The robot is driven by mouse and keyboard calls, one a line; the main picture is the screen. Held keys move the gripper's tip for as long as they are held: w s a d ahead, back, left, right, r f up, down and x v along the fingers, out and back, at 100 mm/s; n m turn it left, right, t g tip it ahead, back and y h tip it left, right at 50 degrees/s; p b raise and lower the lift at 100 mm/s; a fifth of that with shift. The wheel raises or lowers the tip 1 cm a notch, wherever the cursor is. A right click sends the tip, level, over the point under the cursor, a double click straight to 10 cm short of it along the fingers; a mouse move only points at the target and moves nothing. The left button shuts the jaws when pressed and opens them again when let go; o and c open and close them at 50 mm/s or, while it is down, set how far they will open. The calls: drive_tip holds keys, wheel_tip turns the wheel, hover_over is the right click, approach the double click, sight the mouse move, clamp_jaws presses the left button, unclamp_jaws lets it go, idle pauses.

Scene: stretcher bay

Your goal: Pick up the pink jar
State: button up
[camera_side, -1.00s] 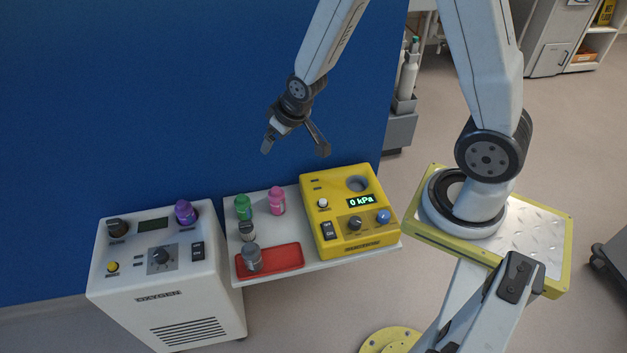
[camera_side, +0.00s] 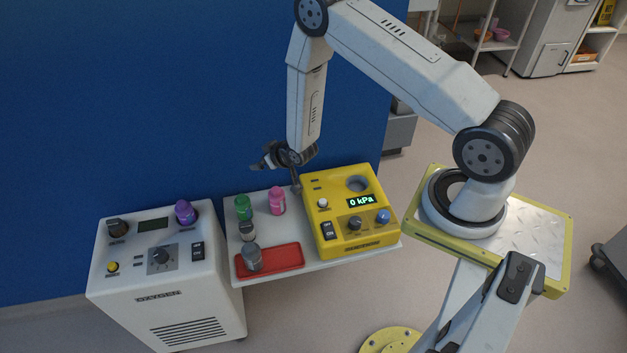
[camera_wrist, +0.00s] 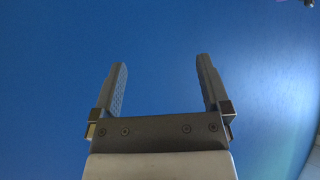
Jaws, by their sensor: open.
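The pink jar (camera_side: 277,201) stands upright on the white shelf (camera_side: 285,268), between a green jar and the yellow unit. My gripper (camera_side: 276,178) is above and behind the pink jar in the side view, apart from it as far as I can tell. In the wrist view my gripper (camera_wrist: 161,85) has its two fingers spread wide with nothing between them. The pink jar is out of the wrist view.
The yellow unit (camera_side: 335,243) reading 0 kPa is close on the right.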

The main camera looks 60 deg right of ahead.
drive_tip(key=t, duration=0.2)
hover_over(278, 191)
drive_tip(key=shift+h, duration=0.3)
drive_tip(key=f, duration=0.6)
drive_tip(key=shift+w+a, duration=0.15)
drive_tip(key=shift+w, duration=0.1)
drive_tip(key=shift+s+d+f, duration=0.2)
drive_tip(key=shift+s+f, duration=0.1)
drive_tip(key=shift+f, duration=0.45)
drive_tip(key=shift+f, duration=0.1)
drive_tip(key=shift+f, duration=1.85)
drive_tip(key=shift+f, duration=1.6)
drive_tip(key=shift+x, duration=1.45)
clamp_jaws()
